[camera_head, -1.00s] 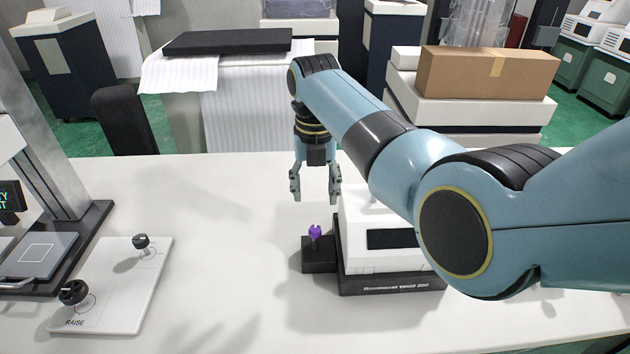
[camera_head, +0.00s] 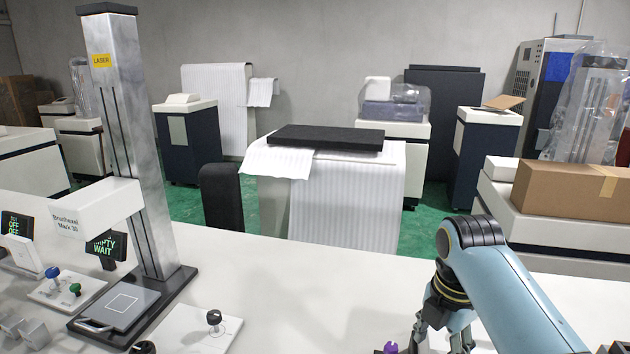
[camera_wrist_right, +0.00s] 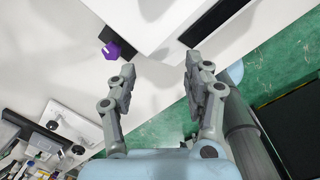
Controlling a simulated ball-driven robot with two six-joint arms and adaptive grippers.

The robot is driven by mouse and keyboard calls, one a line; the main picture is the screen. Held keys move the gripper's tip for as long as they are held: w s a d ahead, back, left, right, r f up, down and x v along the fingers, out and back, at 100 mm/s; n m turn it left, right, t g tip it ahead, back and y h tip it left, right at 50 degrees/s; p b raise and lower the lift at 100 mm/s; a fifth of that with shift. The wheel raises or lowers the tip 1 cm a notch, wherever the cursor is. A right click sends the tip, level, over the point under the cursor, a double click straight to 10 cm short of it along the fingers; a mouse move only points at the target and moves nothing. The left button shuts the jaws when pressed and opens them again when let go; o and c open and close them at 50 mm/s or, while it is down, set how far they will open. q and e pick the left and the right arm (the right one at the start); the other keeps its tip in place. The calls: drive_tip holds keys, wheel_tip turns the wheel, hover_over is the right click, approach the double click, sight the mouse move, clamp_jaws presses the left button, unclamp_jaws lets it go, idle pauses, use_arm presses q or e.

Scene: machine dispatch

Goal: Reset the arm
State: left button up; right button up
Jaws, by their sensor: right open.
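My right arm comes in from the lower right in the head view. Its gripper (camera_head: 442,334) points down over the white table (camera_head: 290,285), cut by the bottom edge. In the right wrist view, the gripper's two fingers (camera_wrist_right: 160,82) are spread wide with nothing between them. A purple knob (camera_wrist_right: 111,50) on a dark block lies just beyond the left finger, apart from it. The knob's top also shows in the head view (camera_head: 390,348). A white machine (camera_wrist_right: 165,20) lies ahead of the fingers. My left gripper is in neither view.
On the left stand a laser column (camera_head: 135,140) with a dark base and a white plate with a black knob (camera_head: 214,318). Small panels with blue and green knobs (camera_head: 52,272) sit farther left. A cardboard box (camera_head: 568,190) is behind the table. The table's middle is clear.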

drive_tip(key=s+d+r+m+t, duration=0.1)
drive_tip(key=s+d+r+m, duration=0.1)
drive_tip(key=s+m, duration=0.65)
drive_tip(key=s+d+r+m+t, duration=0.1)
drive_tip(key=s+d+r+m, duration=0.15)
drive_tip(key=s+m, duration=0.55)
drive_tip(key=s+d+r+m+t, duration=0.1)
drive_tip(key=s+d+r+m, duration=0.15)
drive_tip(key=s+m, duration=0.55)
wheel_tip(320, 180, down, 37)
drive_tip(key=s+d+n+g+b, duration=0.1)
drive_tip(key=s+d+b, duration=0.15)
drive_tip(key=b, duration=0.95)
drive_tip(key=s+f+g+b, duration=0.1)
drive_tip(key=s+f+b, duration=0.4)
drive_tip(key=s+f, duration=0.4)
drive_tip(key=s+f+b, duration=0.5)
drive_tip(key=s+f, duration=0.5)
drive_tip(key=f, duration=0.8)
drive_tip(key=shift+g+h, duration=0.3)
drive_tip(key=shift+g, duration=0.1)
